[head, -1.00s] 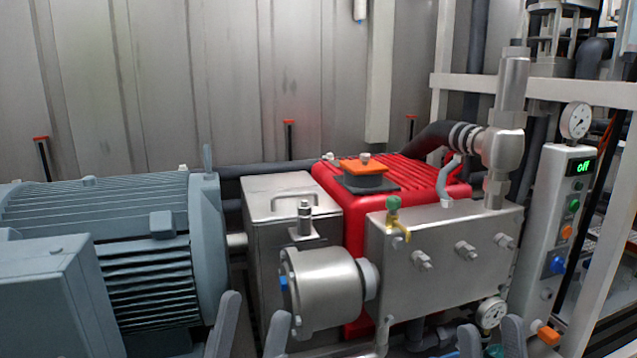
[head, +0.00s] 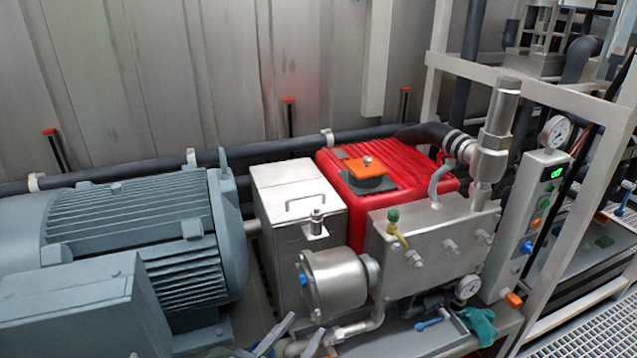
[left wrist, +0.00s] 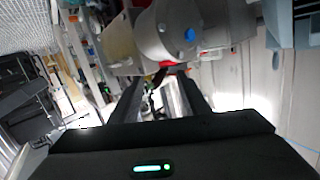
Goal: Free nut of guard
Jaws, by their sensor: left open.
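The guard (head: 285,188) is a silver metal box with a bar handle on its lid, between the grey motor and the red pump. A small upright metal nut or stud (head: 316,222) stands on a bracket at the guard's front right side. It is too small to tell whether it is tight. My left gripper (head: 292,338) is open and empty at the bottom edge of the head view, below and in front of the guard and the nut. In the left wrist view its fingers (left wrist: 160,92) are apart. My right gripper is not in view.
A large grey motor (head: 130,235) stands at the left. A steel cylinder (head: 335,283) with a blue plug sticks out in front of the guard. Beside it are a steel block (head: 430,240), a red pump (head: 400,192), a teal cloth (head: 480,325) and a control box (head: 530,225).

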